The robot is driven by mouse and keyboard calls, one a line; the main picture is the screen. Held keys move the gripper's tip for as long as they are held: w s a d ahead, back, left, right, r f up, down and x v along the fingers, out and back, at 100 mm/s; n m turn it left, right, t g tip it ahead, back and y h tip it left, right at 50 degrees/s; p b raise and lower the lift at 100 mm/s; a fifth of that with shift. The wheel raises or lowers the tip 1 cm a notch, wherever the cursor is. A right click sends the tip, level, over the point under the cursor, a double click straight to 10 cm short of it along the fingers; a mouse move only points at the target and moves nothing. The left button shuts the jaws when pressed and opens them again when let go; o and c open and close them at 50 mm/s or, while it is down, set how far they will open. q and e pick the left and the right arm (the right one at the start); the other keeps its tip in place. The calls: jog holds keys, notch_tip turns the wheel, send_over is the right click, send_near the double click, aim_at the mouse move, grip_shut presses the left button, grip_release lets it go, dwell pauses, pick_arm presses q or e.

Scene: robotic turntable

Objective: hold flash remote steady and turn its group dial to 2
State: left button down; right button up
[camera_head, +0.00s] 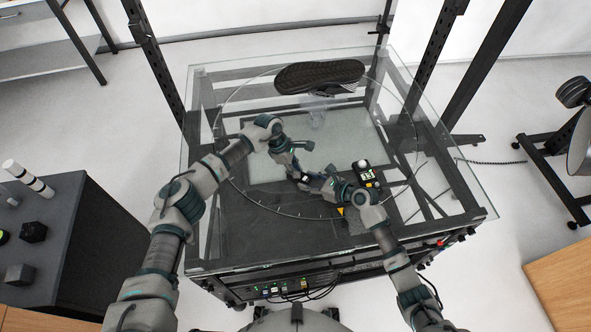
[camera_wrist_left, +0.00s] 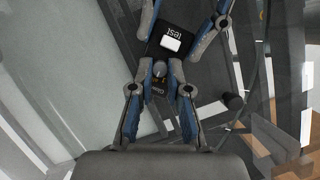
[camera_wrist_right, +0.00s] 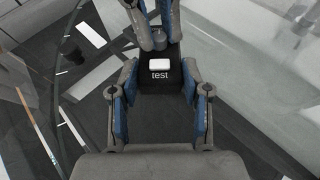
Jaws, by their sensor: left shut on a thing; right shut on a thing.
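The flash remote is a small black box with a white button marked "test". It shows in the left wrist view (camera_wrist_left: 152,50) and right wrist view (camera_wrist_right: 160,84); in the head view the grippers mostly cover it. My right gripper (camera_wrist_right: 160,72) is shut on the remote's body, one finger on each side. The round grey group dial (camera_wrist_left: 159,69) is on the same face as the button. My left gripper (camera_wrist_left: 161,66) is shut with its fingertips on either side of the dial. The dial's setting is too small to read. Both grippers meet above the glass turntable (camera_head: 235,120).
A black shoe (camera_head: 320,76) rests on a clear stand at the turntable's back. A black device with a white dome (camera_head: 363,163) stands right of the grippers. A small yellow piece (camera_head: 341,211) lies near my right wrist. A dark cabinet (camera_head: 50,245) stands at the left.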

pick_arm(q)
jog(key=m+g, duration=0.1)
jog(key=m, duration=0.1)
jog(key=w+m, duration=0.1)
jog(key=m, duration=0.2)
jog(key=shift+d+m+g+y, duration=0.1)
jog(key=shift+m+g+y, duration=0.2)
jog(key=shift+g+y, duration=0.1)
pick_arm(e)
jog(key=shift+s+a+f, duration=0.1)
jog(key=shift+s, duration=0.05)
pick_arm(q)
jog(key=c, duration=1.4)
grip_release()
jog(key=shift+d, duration=0.1)
jog(key=shift+s, duration=0.1)
notch_tip(320, 180, up, 10)
jog(key=shift+f, duration=0.1)
